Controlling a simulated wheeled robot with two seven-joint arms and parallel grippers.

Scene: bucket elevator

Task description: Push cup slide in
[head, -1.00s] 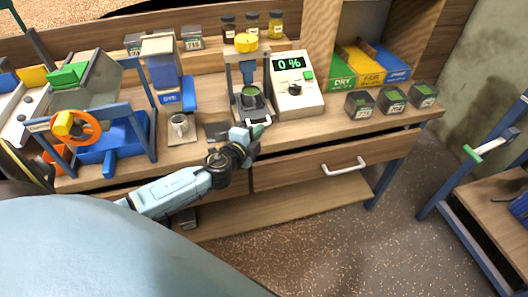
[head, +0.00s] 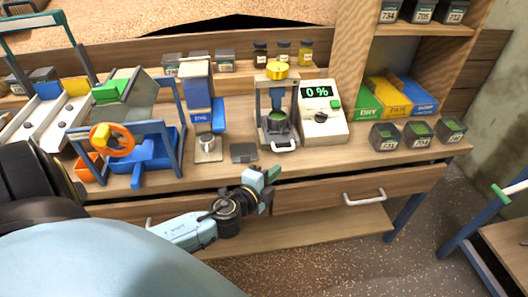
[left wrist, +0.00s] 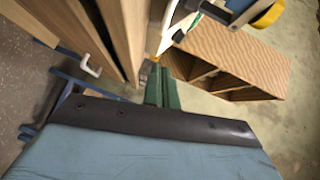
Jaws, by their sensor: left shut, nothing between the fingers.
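The small press (head: 274,98) with a yellow knob stands on the bench. A dark cup with green contents (head: 279,122) sits on the slide at its base. The slide's white handle (head: 285,149) points toward the bench's front edge. How far in the slide is, I cannot tell. My left gripper (head: 268,177) is shut and empty, in front of the bench edge. It is apart from the handle, below it in the picture. Its green fingers also show in the left wrist view (left wrist: 163,88). My right gripper is not in view.
A white meter (head: 322,113) reading 0 % stands right of the press. Several dark boxes (head: 384,136) stand at right. A drawer handle (head: 364,198) juts out below the bench top.

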